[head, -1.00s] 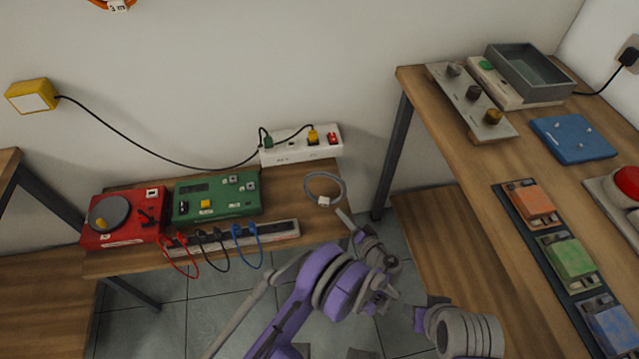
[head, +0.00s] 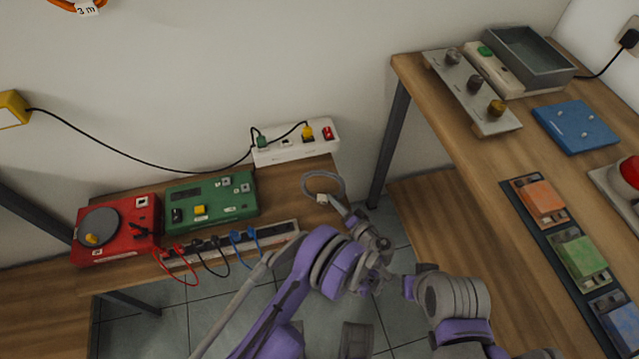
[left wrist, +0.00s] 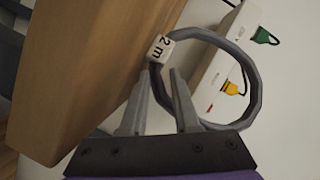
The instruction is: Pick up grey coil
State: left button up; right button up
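The grey coil (head: 323,175) is a thin ring with a white tag at the right end of the low wooden bench. In the left wrist view the coil (left wrist: 258,75) shows large, and its tag (left wrist: 159,47) reads "2 m". My left gripper (head: 338,203) is at the tagged side of the coil. In the left wrist view its two fingers (left wrist: 158,88) stand apart, with the tag just beyond the tips and part of the ring seen between them. No grip on the coil shows. My right gripper cannot be made out.
A white power strip (head: 296,149) with plugs lies behind the coil. A green box (head: 211,201), a red box (head: 115,230) and a rail with cables (head: 284,230) stand left on the bench. A taller wooden table (head: 480,160) with modules stands at the right.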

pick_arm(q)
jog(key=shift+s+d, duration=0.1)
jog(key=shift+s, duration=0.05)
jog(key=shift+c, duration=0.9)
grip_shut()
jog(key=shift+r, duration=0.15)
